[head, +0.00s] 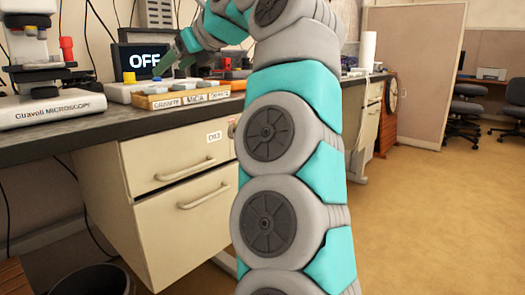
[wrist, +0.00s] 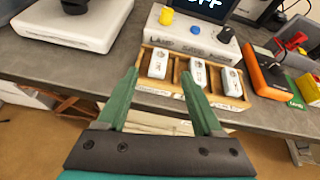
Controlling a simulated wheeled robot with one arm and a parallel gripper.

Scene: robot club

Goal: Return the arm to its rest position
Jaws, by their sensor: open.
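My arm rises through the middle of the head view and bends left over the desk. My gripper (wrist: 160,74) shows two green fingers spread apart in the wrist view, with nothing held between them. In the head view the gripper (head: 172,58) is small, in front of the OFF screen and above the tray. Beyond the fingertips lies a wooden tray (head: 180,99) with labels on its front, two reading MICA and seemingly GRANITE. In the wrist view the tray (wrist: 172,94) holds three white labelled pieces in its compartments; one finger partly covers it.
A microscope (head: 35,50) stands at the desk's left. A box with coloured knobs (wrist: 190,38) sits behind the tray, below an OFF screen (head: 140,62). An orange device (wrist: 268,76) lies right of the tray. Drawers (head: 180,150) are under the desktop. The floor (head: 430,220) at right is clear.

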